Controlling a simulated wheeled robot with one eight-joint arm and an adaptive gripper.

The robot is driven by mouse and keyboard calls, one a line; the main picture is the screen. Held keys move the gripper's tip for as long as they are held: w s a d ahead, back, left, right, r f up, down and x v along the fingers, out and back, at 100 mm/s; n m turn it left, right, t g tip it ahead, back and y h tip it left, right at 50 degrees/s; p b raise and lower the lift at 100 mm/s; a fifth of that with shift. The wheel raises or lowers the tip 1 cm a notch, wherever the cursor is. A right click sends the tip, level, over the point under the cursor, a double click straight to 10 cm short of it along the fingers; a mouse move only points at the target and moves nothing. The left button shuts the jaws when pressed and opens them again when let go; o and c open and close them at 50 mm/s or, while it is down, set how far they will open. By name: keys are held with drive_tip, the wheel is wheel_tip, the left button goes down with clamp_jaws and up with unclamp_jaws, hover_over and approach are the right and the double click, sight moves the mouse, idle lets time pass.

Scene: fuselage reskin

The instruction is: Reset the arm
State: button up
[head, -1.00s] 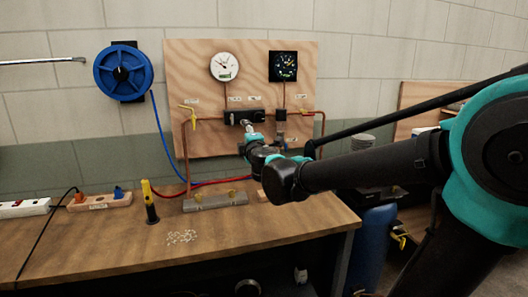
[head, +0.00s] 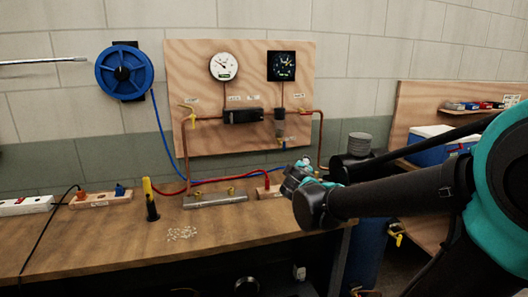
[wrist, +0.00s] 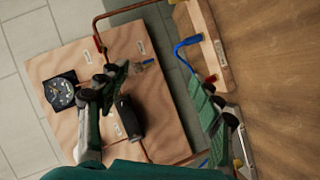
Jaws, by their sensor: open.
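My arm (head: 400,197) reaches in from the right of the head view, roughly level over the right end of the wooden bench. My gripper (head: 303,163) is at its far end, small and partly hidden behind the wrist, in front of the lower right of the plywood panel (head: 200,85). In the wrist view my gripper (wrist: 155,82) is open, its two green-padded fingers well apart with nothing between them. The panel (wrist: 70,130) shows tilted beyond the left finger, with a dark dial (wrist: 60,92) and a black valve block (wrist: 130,122).
The bench (head: 100,240) holds a yellow-and-black tool (head: 151,200), a grey block (head: 215,199), a wooden block (head: 268,193) with red and blue leads, and small white bits (head: 182,233). A blue hose reel (head: 122,71) hangs on the wall. A blue drum (head: 366,240) stands right of the bench.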

drive_tip(key=s+d+f+m+g+h, duration=0.1)
drive_tip(key=s+d+f+m+g, duration=0.25)
drive_tip(key=s+d+f, duration=0.45)
drive_tip(key=s+a+f+m+g+y, duration=0.1)
drive_tip(key=s+f+m+g+y, duration=0.2)
drive_tip(key=s+f+m+g, duration=0.4)
drive_tip(key=s+f, duration=0.9)
drive_tip(key=shift+s+f, duration=0.25)
drive_tip(key=shift+f, duration=0.05)
